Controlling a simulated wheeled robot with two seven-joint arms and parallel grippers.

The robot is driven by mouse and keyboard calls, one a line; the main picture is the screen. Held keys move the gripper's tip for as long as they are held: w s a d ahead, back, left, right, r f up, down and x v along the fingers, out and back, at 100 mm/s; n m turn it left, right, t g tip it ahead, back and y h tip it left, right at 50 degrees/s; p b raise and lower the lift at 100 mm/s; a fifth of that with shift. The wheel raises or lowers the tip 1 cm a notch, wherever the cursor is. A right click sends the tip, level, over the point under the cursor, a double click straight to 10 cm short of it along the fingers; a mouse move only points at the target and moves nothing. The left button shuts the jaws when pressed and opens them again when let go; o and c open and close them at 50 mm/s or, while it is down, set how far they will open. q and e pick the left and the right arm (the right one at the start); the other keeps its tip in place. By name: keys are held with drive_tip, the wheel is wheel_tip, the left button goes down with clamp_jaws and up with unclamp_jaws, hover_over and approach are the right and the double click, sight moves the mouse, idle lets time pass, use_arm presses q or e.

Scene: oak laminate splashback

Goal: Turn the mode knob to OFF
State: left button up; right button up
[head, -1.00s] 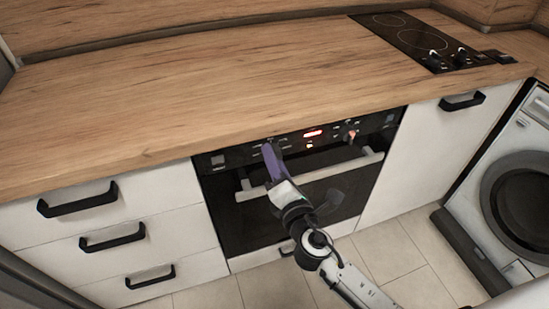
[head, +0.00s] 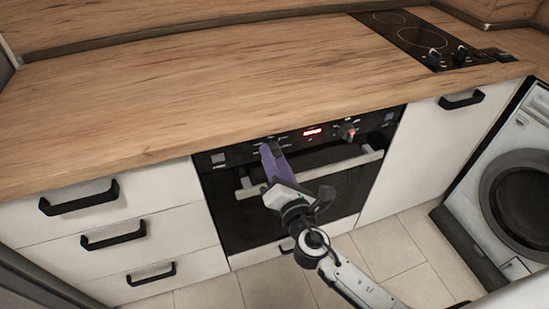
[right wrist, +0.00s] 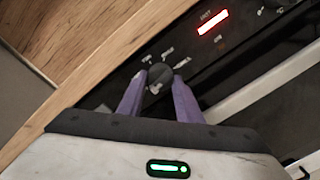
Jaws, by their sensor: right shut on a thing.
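The mode knob (right wrist: 159,77) is a dark round knob on the black oven control panel, left of the lit red display. In the right wrist view it sits between the two purple fingers of my right gripper (right wrist: 157,84), which is shut on it. Small white markings surround the knob, too blurred to read. In the head view my right gripper (head: 269,150) reaches the left part of the oven panel (head: 240,155), and its fingers hide most of the knob. My left gripper is not in view.
The red display (head: 313,132) and a second knob (head: 347,132) are right of my gripper. The oven handle (head: 340,167) runs just below the panel. The wooden worktop (head: 200,90) overhangs above, and white drawers (head: 120,230) are at left.

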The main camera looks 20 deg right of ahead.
drive_tip(key=o, duration=1)
drive_tip(key=shift+o, duration=0.2)
drive_tip(key=s+b, duration=0.1)
drive_tip(key=s, duration=0.9)
drive_tip(key=shift+s, duration=0.2)
drive_tip(key=shift+r, duration=0.1)
drive_tip(key=s+d+f+m+g+h, duration=0.2)
drive_tip(key=s+d+f+m+g, duration=0.15)
drive_tip(key=d+m, duration=0.35)
drive_tip(key=s+d+f+m+g+h, duration=0.25)
drive_tip(key=d+m+g, duration=0.2)
drive_tip(key=m, duration=0.45)
drive_tip(key=s+a+f+m+g+y, duration=0.2)
drive_tip(key=s+a+m+g+y, duration=0.1)
drive_tip(key=s+m, duration=0.3)
drive_tip(key=s+a+f+m+g+y, duration=0.2)
drive_tip(key=s+m+g, duration=0.1)
drive_tip(key=s, duration=0.6)
drive_tip(key=w+a+f+t+y, duration=0.2)
drive_tip(key=w+a+f+t, duration=0.3)
drive_tip(key=f, duration=0.5)
drive_tip(key=shift+w+a+f, duration=0.2)
drive_tip(key=shift+a+f, duration=0.05)
drive_tip(key=shift+a, duration=0.4)
